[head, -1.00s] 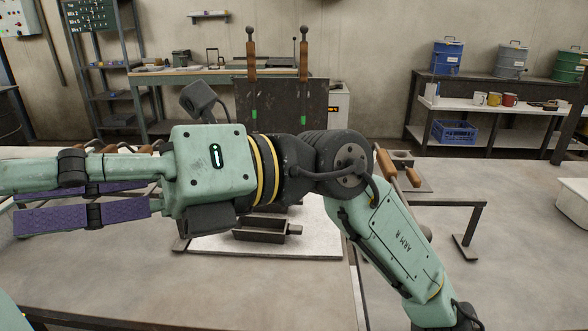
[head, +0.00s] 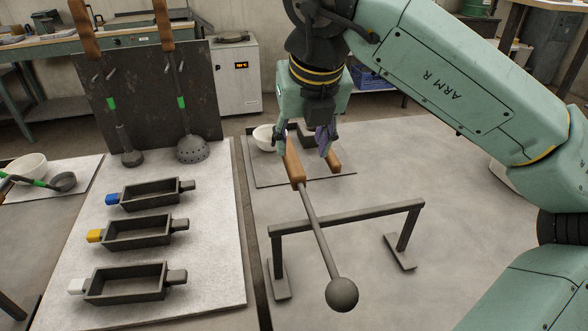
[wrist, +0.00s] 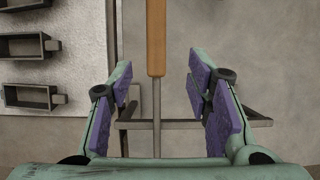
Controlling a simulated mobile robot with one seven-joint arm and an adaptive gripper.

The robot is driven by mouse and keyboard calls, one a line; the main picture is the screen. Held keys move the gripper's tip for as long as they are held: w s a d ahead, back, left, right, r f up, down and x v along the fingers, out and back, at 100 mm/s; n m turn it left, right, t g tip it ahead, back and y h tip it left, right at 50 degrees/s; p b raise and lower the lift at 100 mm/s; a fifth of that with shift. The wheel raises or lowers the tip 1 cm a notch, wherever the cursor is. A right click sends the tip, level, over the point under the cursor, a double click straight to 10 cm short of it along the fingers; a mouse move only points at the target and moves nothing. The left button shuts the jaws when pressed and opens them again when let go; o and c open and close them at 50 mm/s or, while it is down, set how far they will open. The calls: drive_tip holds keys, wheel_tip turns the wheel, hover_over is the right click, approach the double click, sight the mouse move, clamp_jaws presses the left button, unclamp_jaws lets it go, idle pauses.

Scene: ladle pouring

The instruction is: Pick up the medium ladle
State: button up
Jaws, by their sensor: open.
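A ladle (head: 318,228) with a wooden handle (head: 293,166) and a dark round bowl (head: 342,294) lies across a metal stand (head: 350,217). The bowl hangs over the near side. I cannot tell whether this is the medium one. My gripper (head: 304,146) is at the handle, pointing down with its purple-padded fingers apart. In the wrist view the handle (wrist: 156,38) and shaft run up the middle between the open fingers. I cannot tell how deep the handle sits between them. A second wooden handle (head: 333,160) shows just right of the gripper, the rest hidden.
A small ladle (head: 125,145) and a perforated skimmer (head: 192,149) hang on a dark board. Three moulds with blue (head: 150,193), yellow (head: 135,232) and white (head: 125,284) tabs lie on a pale slab. The table's right is clear.

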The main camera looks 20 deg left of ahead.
sight(295, 164)
drive_tip(key=x, duration=0.4)
drive_tip(key=shift+s+a+f+p, duration=0.1)
drive_tip(key=shift+f+p, duration=0.1)
drive_tip(key=shift+p, duration=0.15)
drive_tip(key=shift+p+x, duration=1.05)
drive_tip(key=shift+x, duration=1.65)
drive_tip(key=shift+a, duration=0.2)
drive_tip(key=shift+r, duration=0.1)
drive_tip(key=shift+c, duration=0.4)
clamp_jaws()
drive_tip(key=shift+r, duration=0.1)
